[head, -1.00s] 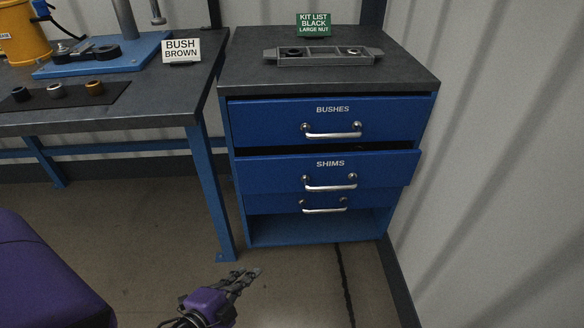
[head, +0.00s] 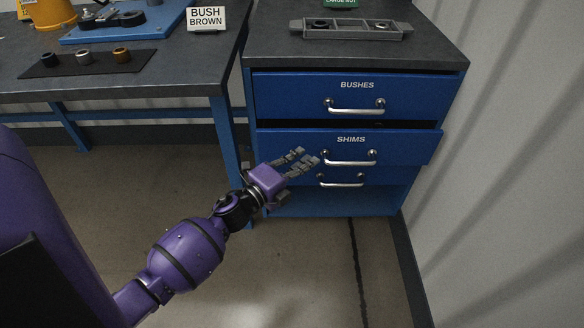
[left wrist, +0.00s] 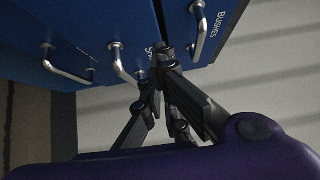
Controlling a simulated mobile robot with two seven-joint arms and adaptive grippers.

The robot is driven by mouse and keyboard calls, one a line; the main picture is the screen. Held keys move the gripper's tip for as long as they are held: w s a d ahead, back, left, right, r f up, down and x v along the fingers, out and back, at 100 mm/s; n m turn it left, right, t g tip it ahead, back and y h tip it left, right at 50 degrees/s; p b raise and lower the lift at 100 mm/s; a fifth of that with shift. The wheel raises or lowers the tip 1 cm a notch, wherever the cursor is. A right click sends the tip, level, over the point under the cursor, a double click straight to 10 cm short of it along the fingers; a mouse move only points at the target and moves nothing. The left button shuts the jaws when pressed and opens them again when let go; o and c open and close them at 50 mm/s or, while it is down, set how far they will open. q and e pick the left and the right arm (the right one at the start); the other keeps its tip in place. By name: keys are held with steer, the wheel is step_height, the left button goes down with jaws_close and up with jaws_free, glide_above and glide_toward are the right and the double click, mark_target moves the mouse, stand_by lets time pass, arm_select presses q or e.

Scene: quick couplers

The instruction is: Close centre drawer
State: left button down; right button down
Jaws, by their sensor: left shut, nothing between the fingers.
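The centre drawer (head: 390,147), labelled SHIMS, stands pulled out from the blue cabinet, with a dark gap above its front. Its silver bar handle (head: 348,159) shows in the head view and also in the left wrist view (left wrist: 122,65). My left gripper (head: 308,158) is shut and empty, its fingertips just left of that handle in the head view. Whether the fingers touch the drawer front I cannot tell. In the left wrist view the fingers (left wrist: 160,95) point toward the drawer front and hide part of its label. My right gripper is not in view.
The BUSHES drawer (head: 300,92) above looks closed. A lower drawer with a handle (head: 341,182) sits below. A grey tray (head: 352,35) rests on the cabinet top. A workbench (head: 170,80) stands left, and a pale wall (head: 500,180) rises close at the right.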

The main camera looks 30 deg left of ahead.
mark_target(311, 134)
arm_select(q)
steer(key=shift+w+a+b, duration=0.15)
steer(key=shift+w+a, duration=0.15)
steer(key=shift+w, duration=0.75)
steer(key=shift+w+a+b, duration=0.15)
steer(key=shift+w+a, duration=0.1)
steer(key=shift+w, duration=0.75)
steer(key=shift+w+a+b, duration=0.15)
steer(key=shift+w+a, duration=0.15)
steer(key=shift+w, duration=0.75)
steer(key=w+a, duration=0.1)
steer(key=w+b, duration=0.1)
steer(key=w+a, duration=0.1)
steer(key=w, duration=0.1)
steer(key=shift+a+f, duration=0.15)
steer(key=shift+a, duration=0.2)
steer(key=shift+s+d, duration=0.1)
steer(key=shift+s, duration=0.1)
